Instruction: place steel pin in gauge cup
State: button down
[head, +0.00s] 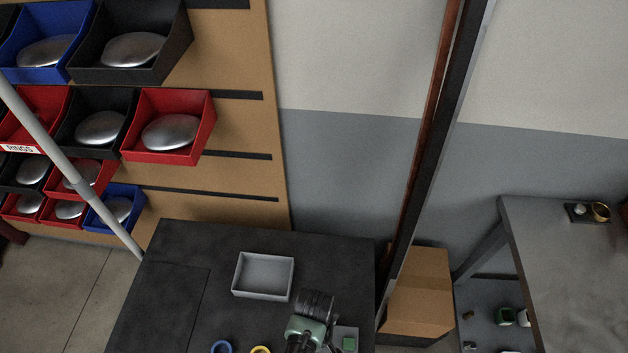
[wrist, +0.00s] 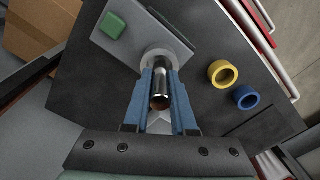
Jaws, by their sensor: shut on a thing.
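My gripper (wrist: 161,76) has blue fingers shut on the steel pin (wrist: 160,92), a shiny cylinder seen nearly end-on in the wrist view. The gauge cup (wrist: 157,54) appears as a round pale grey ring on a grey plate (wrist: 118,40) with a green square. The pin's far end lines up with the cup's ring. I cannot tell whether it is inside the cup or just above it. In the head view my wrist hides the pin and cup; the plate's green square (head: 349,343) shows just right of it.
A blue ring (wrist: 246,97) and a yellow ring (wrist: 222,73) lie on the dark table, apart from the plate. An empty grey tray (head: 263,275) stands further back. A dark upright post (head: 425,150) rises beyond the table's right edge. Bins hang on the wall rack at left.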

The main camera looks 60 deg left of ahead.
jog(key=shift+f, duration=0.45)
jog(key=shift+f, duration=0.1)
jog(key=shift+f, duration=0.15)
jog(key=c, duration=0.7)
grip_release()
jog(key=shift+c, duration=0.2)
